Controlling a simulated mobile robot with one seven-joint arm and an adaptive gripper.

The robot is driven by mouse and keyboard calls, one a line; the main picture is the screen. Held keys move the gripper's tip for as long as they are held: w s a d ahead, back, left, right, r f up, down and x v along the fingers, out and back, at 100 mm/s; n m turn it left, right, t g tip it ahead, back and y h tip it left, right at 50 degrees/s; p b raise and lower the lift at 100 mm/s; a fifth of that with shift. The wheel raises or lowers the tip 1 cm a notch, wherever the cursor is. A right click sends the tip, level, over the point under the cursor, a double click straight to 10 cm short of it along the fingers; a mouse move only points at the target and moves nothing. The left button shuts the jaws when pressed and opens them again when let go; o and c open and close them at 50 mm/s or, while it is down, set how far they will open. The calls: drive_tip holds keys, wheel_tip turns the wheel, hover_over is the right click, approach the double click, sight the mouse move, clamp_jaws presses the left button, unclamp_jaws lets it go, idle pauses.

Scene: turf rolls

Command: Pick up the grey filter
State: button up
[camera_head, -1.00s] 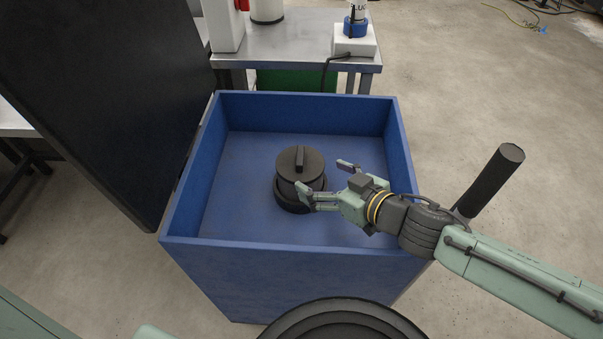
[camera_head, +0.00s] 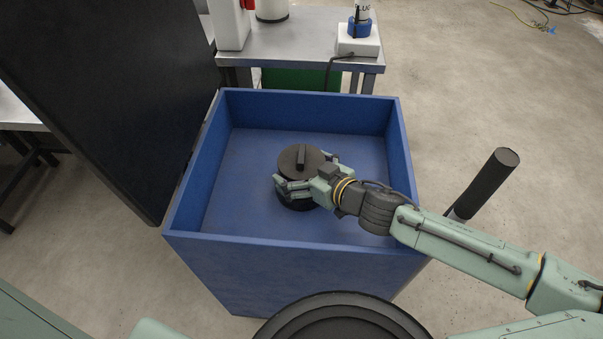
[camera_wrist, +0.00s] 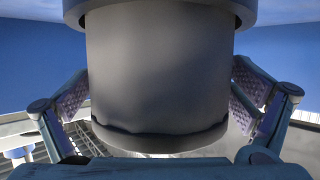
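In the wrist view the filter's grey body (camera_wrist: 160,75) fills the middle between my two open fingers. The finger pads are close beside it, and contact cannot be made out. The far fingertip is partly hidden in the head view.
A large dark panel (camera_head: 110,90) stands along the bin's left side. A metal table (camera_head: 300,42) with equipment is behind the bin. Open concrete floor (camera_head: 480,90) lies to the right.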

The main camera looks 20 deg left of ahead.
drive_tip(key=c, duration=1.1)
drive_tip(key=shift+r, duration=0.15)
